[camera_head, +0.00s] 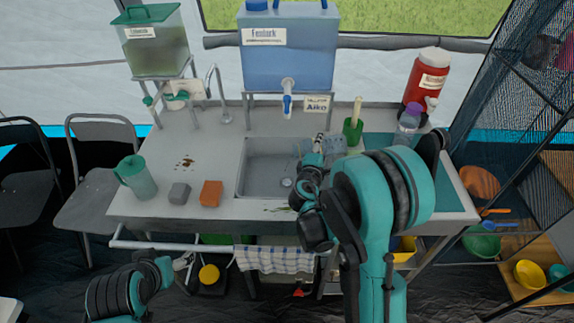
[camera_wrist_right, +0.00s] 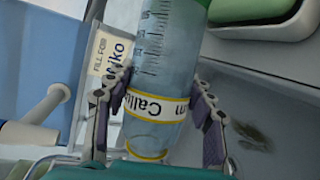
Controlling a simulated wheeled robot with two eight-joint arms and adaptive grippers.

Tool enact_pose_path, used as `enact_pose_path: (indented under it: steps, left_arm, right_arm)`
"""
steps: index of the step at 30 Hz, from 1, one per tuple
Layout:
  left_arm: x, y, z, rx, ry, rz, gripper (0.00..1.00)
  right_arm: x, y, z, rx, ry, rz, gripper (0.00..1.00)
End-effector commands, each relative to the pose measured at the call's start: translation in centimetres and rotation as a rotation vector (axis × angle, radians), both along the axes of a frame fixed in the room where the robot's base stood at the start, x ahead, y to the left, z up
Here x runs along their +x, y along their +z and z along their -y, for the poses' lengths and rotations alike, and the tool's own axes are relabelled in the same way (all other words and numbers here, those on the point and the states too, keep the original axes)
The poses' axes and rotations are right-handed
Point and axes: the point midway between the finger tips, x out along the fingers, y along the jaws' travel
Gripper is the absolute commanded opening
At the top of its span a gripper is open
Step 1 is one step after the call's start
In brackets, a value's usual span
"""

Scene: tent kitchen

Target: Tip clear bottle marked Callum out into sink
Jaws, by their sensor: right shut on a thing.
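The clear bottle marked Callum (camera_wrist_right: 163,70) is between the fingers of my right gripper (camera_wrist_right: 160,112), which is shut on it around the yellow-edged label. In the right wrist view, the Aiko sign is turned on its side, so the bottle seems to lie about sideways, not upright. Its upper end leaves the picture. I cannot make out any liquid. In the head view, my right gripper (camera_head: 318,160) is over the right part of the grey sink (camera_head: 262,160); the arm mostly hides the bottle. My left gripper (camera_head: 181,262) is low, in front of the counter, its fingers unclear.
A blue Fenlock tank (camera_head: 289,60) with a tap stands behind the sink beside the Aiko sign (camera_head: 317,104). A purple-capped bottle (camera_head: 407,125) and red jug (camera_head: 427,80) stand right. A jug (camera_head: 136,178), grey block (camera_head: 179,193) and orange sponge (camera_head: 211,193) are left.

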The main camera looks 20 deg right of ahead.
Motion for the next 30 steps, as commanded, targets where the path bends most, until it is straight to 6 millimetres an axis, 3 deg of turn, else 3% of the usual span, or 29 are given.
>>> enact_pose_path:
  steps: [30]
  left_arm:
    - [0.0, 0.06, 0.0, 0.0, 0.0, 0.0, 0.74]
  right_arm:
    - [0.09, -0.18, -0.26, -0.119, 0.0, -0.019, 0.21]
